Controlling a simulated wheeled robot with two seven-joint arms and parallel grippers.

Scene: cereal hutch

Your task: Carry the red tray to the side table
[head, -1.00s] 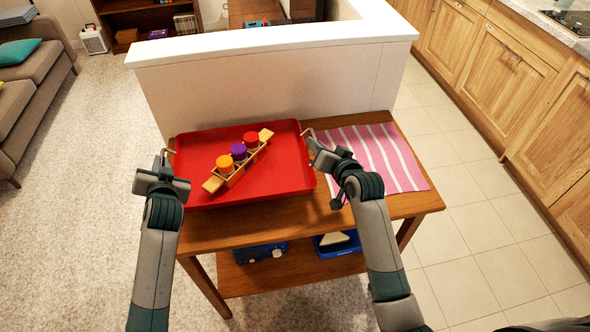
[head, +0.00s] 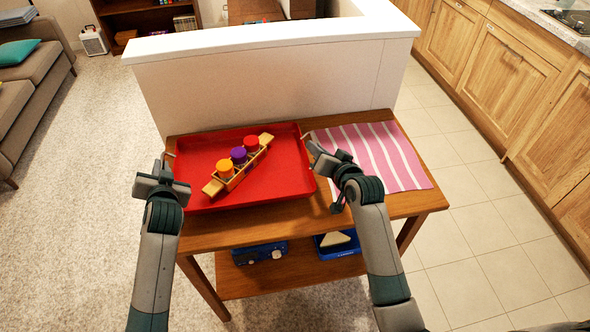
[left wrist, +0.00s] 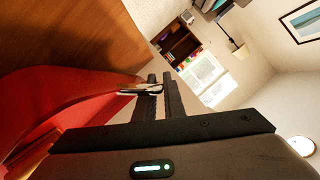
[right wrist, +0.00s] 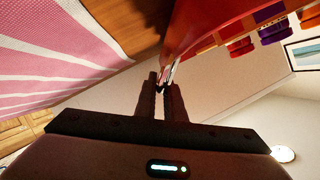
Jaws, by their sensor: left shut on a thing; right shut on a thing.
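The red tray (head: 290,175) is level over the left part of a wooden table top (head: 232,232); I cannot tell whether it rests on it or is just above. A wooden rack (head: 238,168) with orange, purple and red-topped pieces lies diagonally on the tray. My left gripper (head: 164,162) is shut on the tray's left handle, which shows between the fingers in the left wrist view (left wrist: 140,88). My right gripper (head: 311,143) is shut on the right handle, also seen in the right wrist view (right wrist: 168,74).
A pink striped cloth (head: 385,160) covers the table's right part. Blue items (head: 258,253) are on the lower shelf. A white half wall (head: 265,92) stands right behind the table. Wooden cabinets (head: 508,80) line the right, a sofa (head: 30,90) the left. Carpet and tiles beside the table are clear.

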